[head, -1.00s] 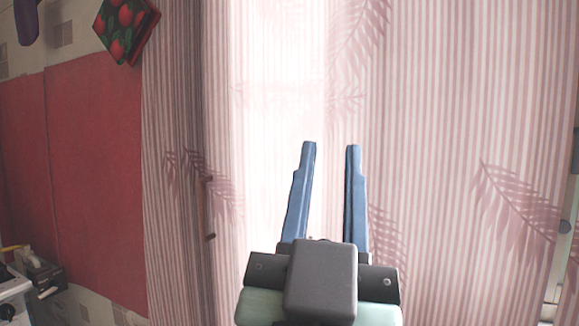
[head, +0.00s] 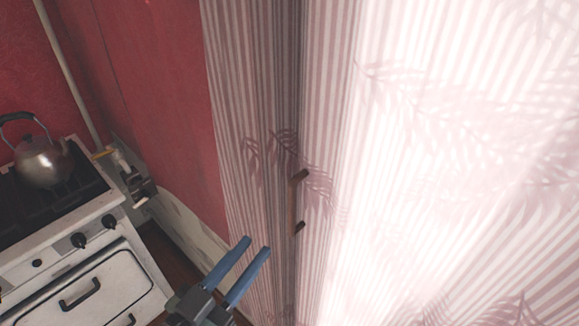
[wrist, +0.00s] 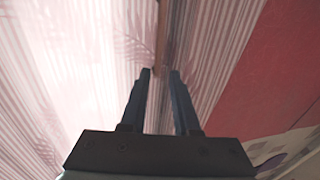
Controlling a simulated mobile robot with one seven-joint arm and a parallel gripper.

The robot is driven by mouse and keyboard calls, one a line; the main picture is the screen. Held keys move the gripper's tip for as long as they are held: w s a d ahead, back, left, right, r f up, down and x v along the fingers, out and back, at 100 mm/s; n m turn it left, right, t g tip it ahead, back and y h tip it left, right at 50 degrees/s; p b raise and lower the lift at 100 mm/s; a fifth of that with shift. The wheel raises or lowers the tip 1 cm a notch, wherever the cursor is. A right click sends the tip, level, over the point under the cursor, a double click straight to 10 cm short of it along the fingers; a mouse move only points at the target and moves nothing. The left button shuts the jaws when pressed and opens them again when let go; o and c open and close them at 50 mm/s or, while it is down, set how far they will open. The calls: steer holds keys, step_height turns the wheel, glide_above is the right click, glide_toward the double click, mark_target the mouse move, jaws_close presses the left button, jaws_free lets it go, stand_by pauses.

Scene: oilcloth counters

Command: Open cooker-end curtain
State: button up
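The curtain (head: 235,110) is pink and white striped with leaf prints. It hangs next to the red wall at the cooker end, darker near the wall and brightly lit to the right. A brown upright handle (head: 294,205) sits at the fold between the dark and bright parts. My gripper (head: 254,245) is open and empty, below and left of the handle in the head view. In the wrist view the curtain (wrist: 100,45) fills the left and middle, and the handle (wrist: 162,35) shows beyond the gap between my fingertips (wrist: 160,72). Contact is not visible.
A white cooker (head: 110,275) stands at the left with a metal kettle (head: 42,162) on top. Small items (head: 130,180) sit at its back right corner. The red wall (head: 165,90) lies between the cooker and the curtain.

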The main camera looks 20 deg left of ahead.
mark_target(289, 205)
steer(key=w+p, duration=0.1)
steer(key=w, duration=0.2)
steer(key=w+d+p, duration=0.1)
steer(key=w+p, duration=0.1)
steer(key=w, duration=0.2)
steer(key=w+d+p, duration=0.1)
steer(key=w, duration=0.3)
steer(key=shift+r, duration=0.15)
steer(key=shift+w+d+p, duration=0.1)
steer(key=shift+w+p, duration=0.25)
steer(key=shift+w, duration=0.3)
steer(key=shift+c, duration=0.2)
jaws_close()
stand_by(0.3)
